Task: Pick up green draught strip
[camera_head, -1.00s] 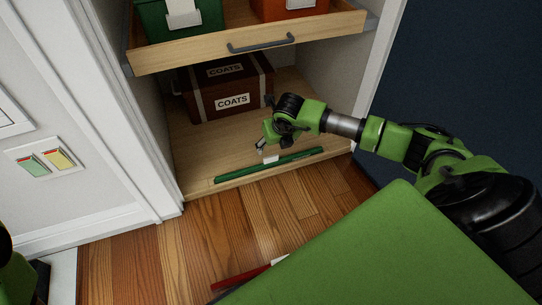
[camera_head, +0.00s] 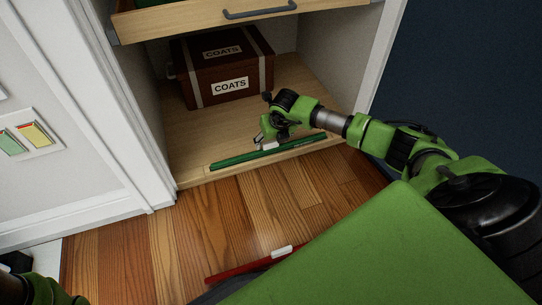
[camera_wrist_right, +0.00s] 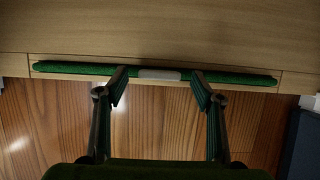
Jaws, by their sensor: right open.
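The green draught strip (camera_head: 234,160) lies along the front edge of the closet's wooden bottom shelf. It is long and thin with a pale label at its middle. My right gripper (camera_head: 266,142) is low over the strip's middle. In the right wrist view its two fingers are spread over the strip (camera_wrist_right: 70,68), one on each side of the pale label (camera_wrist_right: 159,75). The right gripper (camera_wrist_right: 159,78) is open, and I cannot tell whether its fingers touch the strip. Only a green part of my left arm shows at the lower left of the head view.
A brown COATS box (camera_head: 228,66) stands behind on the bottom shelf (camera_head: 195,138), below a wooden drawer (camera_head: 190,18). A red strip (camera_head: 235,269) with a white label lies on the wood floor (camera_head: 225,215). White door trim (camera_head: 140,110) is at the left.

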